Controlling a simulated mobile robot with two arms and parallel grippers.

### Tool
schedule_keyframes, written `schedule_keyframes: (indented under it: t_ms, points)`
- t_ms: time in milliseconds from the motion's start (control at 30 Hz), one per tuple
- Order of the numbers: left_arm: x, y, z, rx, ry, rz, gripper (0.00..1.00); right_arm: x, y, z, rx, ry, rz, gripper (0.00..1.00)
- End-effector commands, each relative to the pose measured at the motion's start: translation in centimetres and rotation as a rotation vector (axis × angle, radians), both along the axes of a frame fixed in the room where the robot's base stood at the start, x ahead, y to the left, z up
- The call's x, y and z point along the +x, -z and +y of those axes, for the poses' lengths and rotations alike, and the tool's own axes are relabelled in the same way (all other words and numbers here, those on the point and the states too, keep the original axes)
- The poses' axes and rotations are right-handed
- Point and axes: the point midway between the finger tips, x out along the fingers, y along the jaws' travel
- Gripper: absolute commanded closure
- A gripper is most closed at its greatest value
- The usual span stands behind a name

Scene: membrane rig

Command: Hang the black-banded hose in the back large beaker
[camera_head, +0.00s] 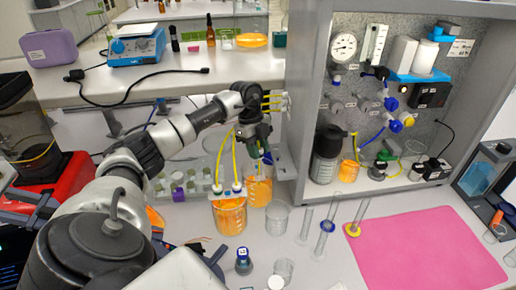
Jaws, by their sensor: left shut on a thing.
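My left gripper (259,156) points down just above the back large beaker (259,192), which holds orange liquid. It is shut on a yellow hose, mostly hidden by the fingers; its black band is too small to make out. I cannot tell whether the hose end is inside the beaker. The front large beaker (230,217), also with orange liquid, stands in front and to the left. Yellow hoses (234,165) run down to a pale clip (228,191) at its rim. My right gripper is not in view.
An empty glass beaker (277,217) stands close to the right, with glass cylinders (325,238) beyond it. A grey cabinet post (309,110) rises to the right. A rack of capped vials (178,186) is on the left.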

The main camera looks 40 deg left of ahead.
Motion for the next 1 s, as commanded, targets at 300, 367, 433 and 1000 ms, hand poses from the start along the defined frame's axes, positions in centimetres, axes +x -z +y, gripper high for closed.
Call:
schedule_keyframes:
  t_ms: [300, 367, 433, 1000]
  points:
    - [0.0, 1.9, 0.0, 0.0, 0.0, 0.0, 0.98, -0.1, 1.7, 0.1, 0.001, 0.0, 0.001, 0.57]
    - [0.0, 2.2, 0.0, 0.0, 0.0, 0.0, 0.98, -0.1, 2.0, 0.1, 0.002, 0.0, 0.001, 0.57]
    - [0.0, 2.5, 0.0, 0.0, 0.0, 0.0, 0.98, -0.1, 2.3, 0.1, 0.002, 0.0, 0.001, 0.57]
    - [0.0, 5.4, 0.0, -0.001, 0.0, 0.001, 0.98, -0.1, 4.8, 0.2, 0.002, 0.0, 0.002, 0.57]
